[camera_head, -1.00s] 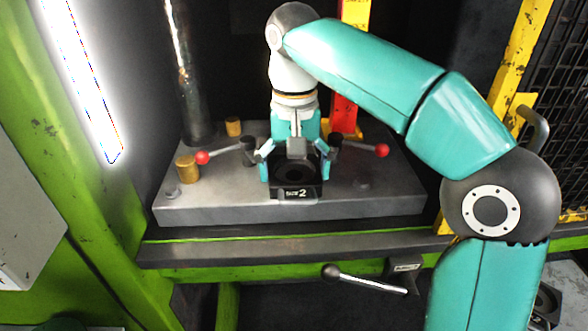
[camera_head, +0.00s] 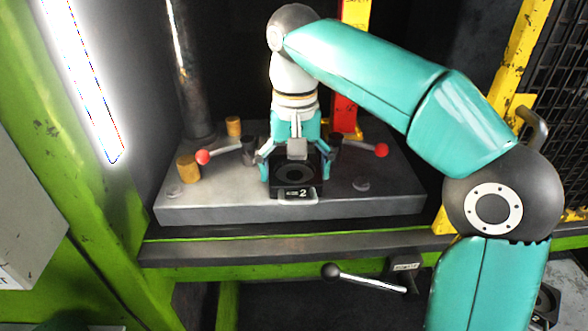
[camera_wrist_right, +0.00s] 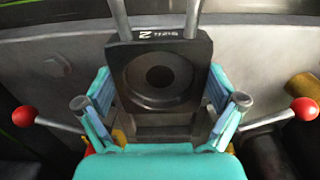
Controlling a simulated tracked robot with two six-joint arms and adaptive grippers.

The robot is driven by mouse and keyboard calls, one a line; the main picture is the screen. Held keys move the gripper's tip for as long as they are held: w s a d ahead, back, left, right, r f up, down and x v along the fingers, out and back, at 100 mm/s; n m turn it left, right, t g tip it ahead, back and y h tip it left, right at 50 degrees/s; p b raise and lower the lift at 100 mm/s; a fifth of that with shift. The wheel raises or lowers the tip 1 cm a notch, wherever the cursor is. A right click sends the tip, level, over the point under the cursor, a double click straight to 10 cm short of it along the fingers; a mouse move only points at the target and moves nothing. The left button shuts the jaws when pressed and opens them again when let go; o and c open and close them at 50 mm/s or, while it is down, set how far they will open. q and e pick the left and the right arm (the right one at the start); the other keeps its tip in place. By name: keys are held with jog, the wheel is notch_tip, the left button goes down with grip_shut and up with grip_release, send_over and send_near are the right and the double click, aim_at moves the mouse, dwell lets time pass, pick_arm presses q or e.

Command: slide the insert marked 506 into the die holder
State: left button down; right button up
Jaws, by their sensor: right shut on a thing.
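A black square block with a round stepped recess (camera_head: 294,174), which I take as the insert, is at the front middle of the grey press bed. Its front label shows a 2; I cannot read 506 on it. My right gripper (camera_head: 292,165) reaches in from behind, shut on the block with a finger at each side. The wrist view shows the block (camera_wrist_right: 160,76) between the teal fingers, with two grey rods on its label side. Dark framing (camera_wrist_right: 160,128) beside the block may be the die holder; how far the block sits in it is unclear. My left gripper is not in view.
Brass cylinders (camera_head: 188,168) stand at the left of the bed (camera_head: 225,205). A steel column rises behind. A third lever (camera_head: 365,281) projects below the bed. Yellow fencing (camera_head: 520,70) is at the right.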

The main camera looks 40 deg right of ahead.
jog(key=shift+f, duration=0.15)
jog(key=o, duration=1.5)
jog(key=shift+s, duration=0.1)
jog(key=shift+c, duration=0.2)
jog(key=shift+f, duration=0.2)
jog(key=shift+r, duration=0.15)
